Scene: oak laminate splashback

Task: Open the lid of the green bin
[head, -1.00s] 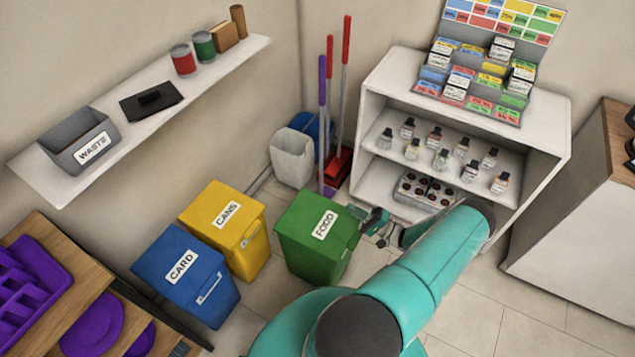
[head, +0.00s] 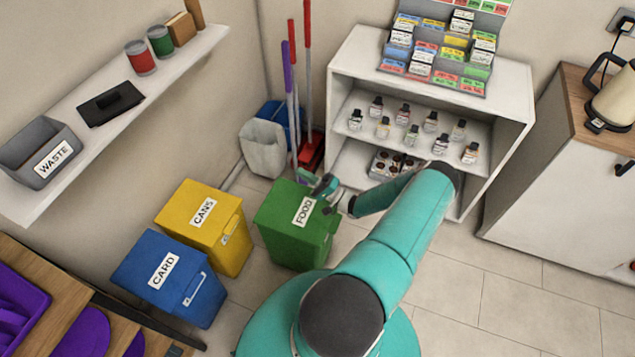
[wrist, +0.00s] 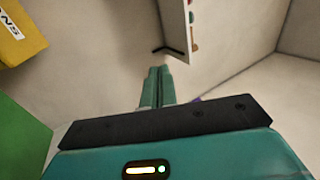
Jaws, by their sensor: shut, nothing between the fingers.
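The green bin (head: 290,245) with a FOOD label stands on the floor. Its lid (head: 282,205) looks down on the bin. My gripper (head: 322,186) is at the right back edge of the lid, covering part of that corner. I cannot tell whether it touches the lid. In the wrist view my gripper's fingers (wrist: 157,82) are together with nothing between them. A green surface, likely the bin (wrist: 20,145), shows at the left of that view, beside the fingers.
The yellow CANS bin (head: 205,235) and blue CARD bin (head: 170,280) stand to the left. A grey-white waste basket (head: 263,148) and a red dustpan (head: 312,152) are behind. A white shelf unit (head: 505,135) stands behind right. Floor at the right front is clear.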

